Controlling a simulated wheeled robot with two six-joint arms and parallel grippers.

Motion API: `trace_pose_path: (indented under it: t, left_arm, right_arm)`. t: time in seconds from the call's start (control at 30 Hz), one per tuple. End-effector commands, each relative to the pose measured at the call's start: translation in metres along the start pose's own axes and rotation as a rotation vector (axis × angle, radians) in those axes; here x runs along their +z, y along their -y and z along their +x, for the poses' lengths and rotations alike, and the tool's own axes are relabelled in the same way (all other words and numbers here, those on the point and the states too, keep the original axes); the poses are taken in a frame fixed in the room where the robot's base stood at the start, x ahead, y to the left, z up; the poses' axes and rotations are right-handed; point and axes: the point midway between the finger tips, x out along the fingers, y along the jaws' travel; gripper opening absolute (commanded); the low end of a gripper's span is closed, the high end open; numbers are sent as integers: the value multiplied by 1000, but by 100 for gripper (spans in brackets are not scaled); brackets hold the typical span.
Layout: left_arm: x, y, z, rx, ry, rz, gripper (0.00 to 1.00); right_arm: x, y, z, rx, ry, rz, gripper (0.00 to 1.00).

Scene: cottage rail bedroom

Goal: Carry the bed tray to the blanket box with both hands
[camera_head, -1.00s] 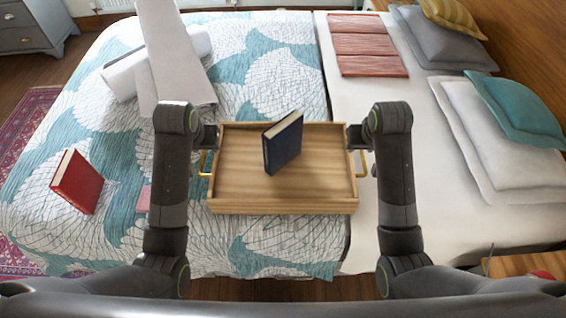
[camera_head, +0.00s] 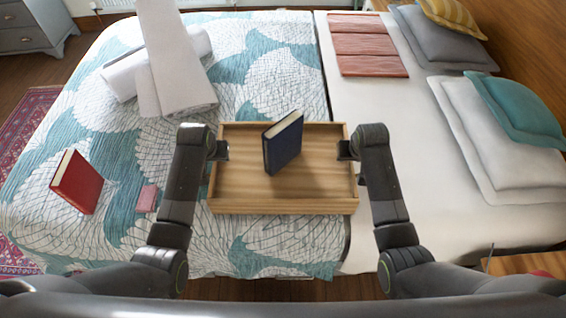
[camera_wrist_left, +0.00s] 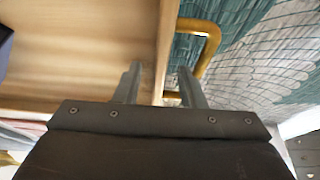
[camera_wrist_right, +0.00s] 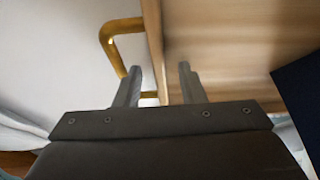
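The wooden bed tray (camera_head: 240,192) lies on the bed, with a dark blue book (camera_head: 283,143) standing on it. My left gripper (camera_head: 220,151) is at the tray's left wall and my right gripper (camera_head: 346,150) at its right wall. In the left wrist view the fingers (camera_wrist_left: 160,82) are apart, one on each side of the wall, near a brass handle (camera_wrist_left: 208,42). In the right wrist view the fingers (camera_wrist_right: 160,82) also straddle the wall, beside the other brass handle (camera_wrist_right: 108,42). Gaps show between fingers and wall. I cannot identify the blanket box.
A red book (camera_head: 77,182) and a small pink item (camera_head: 147,198) lie on the quilt at left. A white roll and draped cloth (camera_head: 170,70) are at the back left. Pillows (camera_head: 490,130) and a folded reddish blanket (camera_head: 366,45) lie at right.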

Motion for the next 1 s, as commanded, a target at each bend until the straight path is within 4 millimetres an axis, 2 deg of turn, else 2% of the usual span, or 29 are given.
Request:
trace_pose_path:
  t: [0.17,0.47,1.0]
  left_arm:
    - [0,0,0,0,0,0,36]
    - [0,0,0,0,0,0,0]
    - [0,0,0,0,0,0,0]
  right_arm:
    - [0,0,0,0,0,0,36]
    - [0,0,0,0,0,0,0]
    - [0,0,0,1,0,0,0]
